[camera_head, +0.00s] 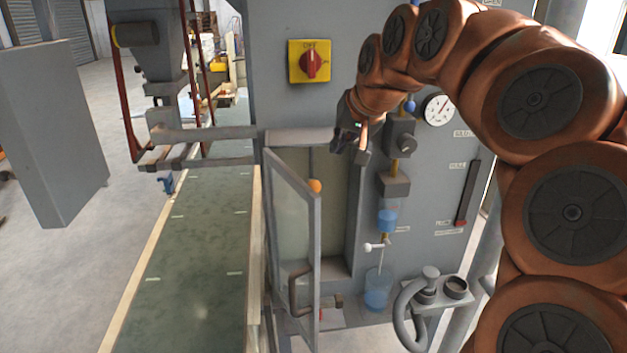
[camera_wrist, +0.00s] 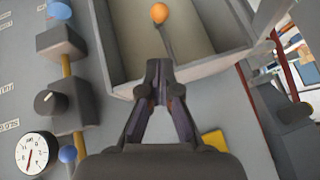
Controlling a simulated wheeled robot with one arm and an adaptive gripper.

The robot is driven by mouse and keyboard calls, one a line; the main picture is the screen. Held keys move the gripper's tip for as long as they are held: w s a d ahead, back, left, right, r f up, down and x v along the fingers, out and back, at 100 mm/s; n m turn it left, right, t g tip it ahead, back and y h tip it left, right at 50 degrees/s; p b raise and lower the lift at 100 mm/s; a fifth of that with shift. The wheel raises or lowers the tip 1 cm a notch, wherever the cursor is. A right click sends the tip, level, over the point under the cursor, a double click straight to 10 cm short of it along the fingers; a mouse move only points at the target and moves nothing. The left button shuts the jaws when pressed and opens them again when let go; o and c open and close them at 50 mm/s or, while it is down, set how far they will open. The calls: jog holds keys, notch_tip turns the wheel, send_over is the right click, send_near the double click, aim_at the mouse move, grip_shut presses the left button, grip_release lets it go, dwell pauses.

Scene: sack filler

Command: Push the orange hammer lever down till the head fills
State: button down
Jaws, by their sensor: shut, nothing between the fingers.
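The orange hammer lever shows as an orange ball knob (camera_head: 314,186) inside the open cabinet, partly behind the cabinet door's edge. In the wrist view the orange knob (camera_wrist: 159,12) sits on a thin dark rod inside the grey recess. My gripper (camera_head: 344,141) is at the upper right of the cabinet opening, above the knob. In the wrist view my gripper (camera_wrist: 159,76) is shut and empty, its tips apart from the knob, near the recess edge. A clear vessel with blue liquid (camera_head: 388,219) hangs right of the cabinet, with a lower one (camera_head: 377,291) below.
The grey cabinet door (camera_head: 293,235) stands open toward me, left of the opening. A red switch on a yellow plate (camera_head: 310,62) is above. A dial gauge (camera_head: 439,110) and valve block (camera_head: 401,135) are at right. A green conveyor (camera_head: 190,260) runs at left.

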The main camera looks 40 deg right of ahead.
aim_at(320, 187)
jog(key=shift+a+b+x, duration=0.1)
jog(key=shift+b+x, duration=0.15)
jog(key=shift+x, duration=0.35)
jog(key=shift+a+b+x, duration=0.15)
jog(key=shift+b+x, duration=0.1)
jog(key=shift+x, duration=0.3)
jog(key=shift+s+d, duration=0.1)
jog(key=shift+f, duration=0.1)
jog(key=p+x, duration=0.2)
jog(key=x, duration=0.8)
